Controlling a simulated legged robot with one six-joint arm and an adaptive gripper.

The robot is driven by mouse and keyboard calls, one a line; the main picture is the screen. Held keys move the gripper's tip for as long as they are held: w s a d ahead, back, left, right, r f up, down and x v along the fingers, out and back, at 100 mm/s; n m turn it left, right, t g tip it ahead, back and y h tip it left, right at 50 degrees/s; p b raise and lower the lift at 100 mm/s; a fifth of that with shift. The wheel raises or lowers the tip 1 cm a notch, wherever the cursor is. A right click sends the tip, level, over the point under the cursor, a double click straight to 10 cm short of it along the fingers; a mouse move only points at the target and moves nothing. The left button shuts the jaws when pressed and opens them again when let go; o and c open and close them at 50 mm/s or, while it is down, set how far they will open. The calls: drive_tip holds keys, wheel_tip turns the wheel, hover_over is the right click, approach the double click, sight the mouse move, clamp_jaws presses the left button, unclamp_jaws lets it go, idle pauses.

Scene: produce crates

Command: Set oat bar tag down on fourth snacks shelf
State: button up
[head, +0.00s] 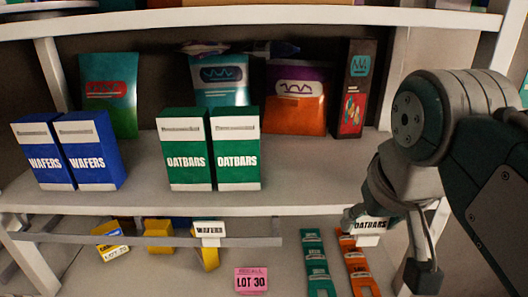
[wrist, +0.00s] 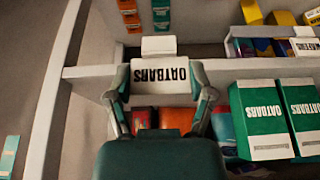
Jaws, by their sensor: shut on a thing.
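The oat bar tag (head: 370,226) is a small white card reading OATBARS. It also shows upside down in the wrist view (wrist: 154,72), between my fingertips. My gripper (head: 385,222) is shut on it; both fingers also show in the wrist view (wrist: 163,94), one at each side of the card. In the head view the tag appears just below the right part of the shelf (head: 310,172) with green OATBARS boxes (head: 236,148). I cannot tell whether it touches the shelf edge. Which shelf counts as fourth is not marked.
Blue WAFERS boxes (head: 92,150) stand left of the OATBARS boxes. Snack bags and a dark box (head: 355,88) stand behind. A rail (head: 120,238) below carries a WAFERS tag (head: 208,229). A pink LOT 30 card (head: 251,281) lies lower. The shelf front right of OATBARS is clear.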

drive_tip(key=w, duration=1.1)
drive_tip(key=shift+w+d, duration=0.15)
drive_tip(key=shift+w, duration=0.2)
drive_tip(key=w+a, duration=0.2)
drive_tip(key=w, duration=0.1)
drive_tip(key=shift+w+a, duration=0.15)
drive_tip(key=shift+w, duration=0.15)
drive_tip(key=w, duration=0.1)
drive_tip(key=w+d, duration=0.1)
drive_tip(key=f, duration=0.1)
drive_tip(key=shift+w+d, duration=0.25)
drive_tip(key=shift+w, duration=0.15)
drive_tip(key=shift+f, duration=0.25)
drive_tip(key=shift+a+f, duration=0.1)
drive_tip(key=shift+a, duration=0.4)
drive_tip(key=o, duration=1)
drive_tip(key=shift+c, duration=0.2)
drive_tip(key=shift+d, duration=0.35)
